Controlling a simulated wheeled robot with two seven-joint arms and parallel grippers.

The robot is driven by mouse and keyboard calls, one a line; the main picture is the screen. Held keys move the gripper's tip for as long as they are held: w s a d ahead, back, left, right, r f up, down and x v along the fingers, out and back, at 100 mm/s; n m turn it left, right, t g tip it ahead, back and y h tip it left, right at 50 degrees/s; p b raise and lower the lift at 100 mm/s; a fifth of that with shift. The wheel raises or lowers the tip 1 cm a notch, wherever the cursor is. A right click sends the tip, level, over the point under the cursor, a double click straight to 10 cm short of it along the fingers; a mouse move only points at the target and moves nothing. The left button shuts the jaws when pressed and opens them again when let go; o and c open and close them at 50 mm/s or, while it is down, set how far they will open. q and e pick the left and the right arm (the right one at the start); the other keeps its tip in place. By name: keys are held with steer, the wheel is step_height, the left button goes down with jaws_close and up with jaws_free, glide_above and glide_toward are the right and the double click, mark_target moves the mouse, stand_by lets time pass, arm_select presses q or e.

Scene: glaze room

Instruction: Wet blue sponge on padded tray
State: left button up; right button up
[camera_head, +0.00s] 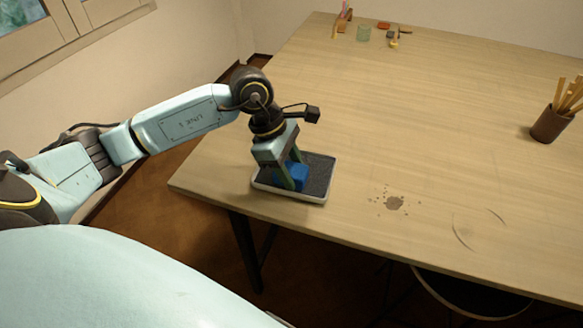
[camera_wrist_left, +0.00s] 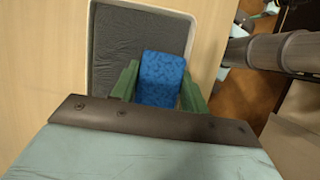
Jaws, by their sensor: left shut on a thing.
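The blue sponge (camera_head: 296,176) is between the green fingers of my left gripper (camera_head: 290,180), over the padded tray. In the left wrist view the blue sponge (camera_wrist_left: 160,78) shows between the two fingers (camera_wrist_left: 160,90), which are shut on it. The padded tray (camera_head: 262,187) has a pale rim and a dark grey pad, and lies near the table's front left edge. The tray also shows in the left wrist view (camera_wrist_left: 115,45). I cannot tell whether the sponge touches the pad. My right gripper is not in view.
The wooden table (camera_head: 420,130) is mostly clear. A brown cup of wooden tools (camera_head: 551,124) stands at right. A round stool (camera_head: 470,295) is below the front edge.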

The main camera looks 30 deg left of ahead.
mark_target(292, 169)
arm_select(q)
steer(key=shift+s+f, duration=0.2)
steer(key=shift+f, duration=0.05)
stand_by(0.3)
step_height(292, 169, up, 2)
steer(key=shift+w+r+p, duration=0.1)
steer(key=shift+w+p, duration=0.05)
steer(key=shift+p, duration=0.5)
steer(key=shift+r+p, duration=1.35)
steer(key=shift+r, duration=1.2)
